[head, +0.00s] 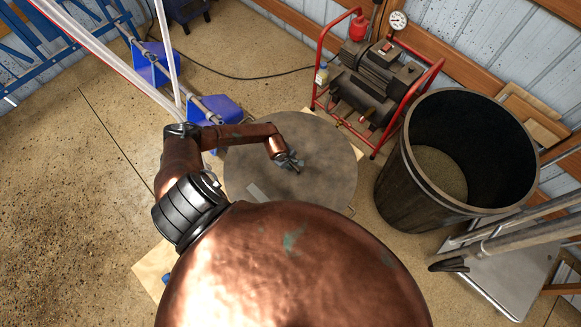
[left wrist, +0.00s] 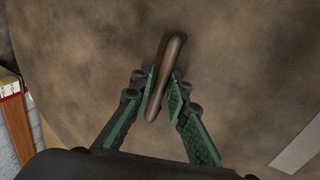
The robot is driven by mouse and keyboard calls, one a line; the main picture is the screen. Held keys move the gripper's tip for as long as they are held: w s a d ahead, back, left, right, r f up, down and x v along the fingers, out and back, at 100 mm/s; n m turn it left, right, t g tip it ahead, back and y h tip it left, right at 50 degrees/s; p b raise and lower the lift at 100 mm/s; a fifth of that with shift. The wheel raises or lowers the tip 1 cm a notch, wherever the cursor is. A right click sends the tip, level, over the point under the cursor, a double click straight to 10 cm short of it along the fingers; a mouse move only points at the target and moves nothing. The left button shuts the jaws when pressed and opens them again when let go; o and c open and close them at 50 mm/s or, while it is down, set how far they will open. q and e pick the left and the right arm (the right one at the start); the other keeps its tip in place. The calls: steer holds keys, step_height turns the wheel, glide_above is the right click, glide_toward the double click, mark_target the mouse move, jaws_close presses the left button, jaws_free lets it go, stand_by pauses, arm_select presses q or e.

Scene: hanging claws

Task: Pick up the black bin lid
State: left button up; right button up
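The bin lid (head: 325,150), a round dark grey disc, lies flat near the middle of the head view, partly hidden by my arm and body. My left gripper (head: 293,164) is over the middle of the lid. In the left wrist view the lid's surface (left wrist: 235,70) fills most of the picture, and its bar-shaped handle (left wrist: 168,68) stands out from it. The left gripper's green-padded fingers (left wrist: 161,95) are apart, one on each side of the handle's near end. I cannot tell whether either finger touches it. My right gripper is not in view.
An open black bin (head: 395,185) stands right of the lid. A red-framed compressor (head: 370,90) is behind the lid. Metal poles and a flat metal plate (head: 512,272) are at lower right. Blue blocks (head: 213,109) are at back left. The left floor is clear.

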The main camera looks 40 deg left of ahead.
arm_select(q)
steer(key=shift+c, duration=0.7)
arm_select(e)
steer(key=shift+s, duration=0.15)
arm_select(q)
jaws_close()
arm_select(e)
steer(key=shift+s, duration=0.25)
